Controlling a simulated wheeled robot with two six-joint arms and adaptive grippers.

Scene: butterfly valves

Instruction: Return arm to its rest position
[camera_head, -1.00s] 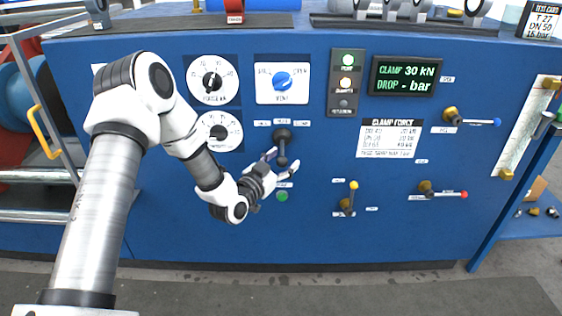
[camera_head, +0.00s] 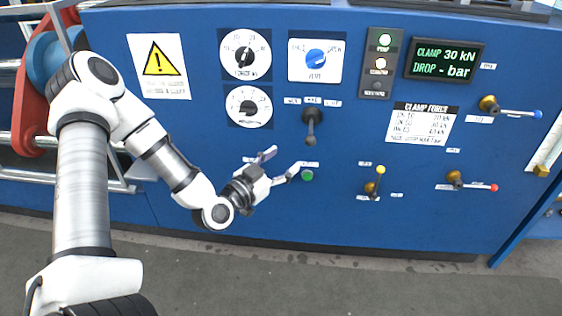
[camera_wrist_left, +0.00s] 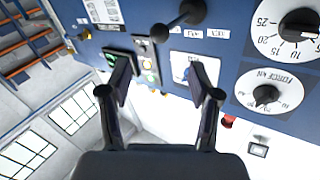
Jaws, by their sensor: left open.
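My left arm comes in from the left in the head view. Its gripper (camera_head: 281,167) is open and empty in front of the blue panel, left of the green button (camera_head: 307,175) and below the black lever (camera_head: 312,118). In the left wrist view the two fingers (camera_wrist_left: 160,85) are spread apart with nothing between them. That view is upside down and shows the black lever (camera_wrist_left: 186,15) beyond the fingers. My right gripper is not in view.
The blue panel (camera_head: 240,215) carries dials (camera_head: 246,54), a blue knob (camera_head: 316,58), a display (camera_head: 443,60) and several valve levers, one yellow-tipped (camera_head: 377,182), one red-tipped (camera_head: 470,186). A red flange (camera_head: 27,110) and metal rails stand at left. Grey floor lies clear in front.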

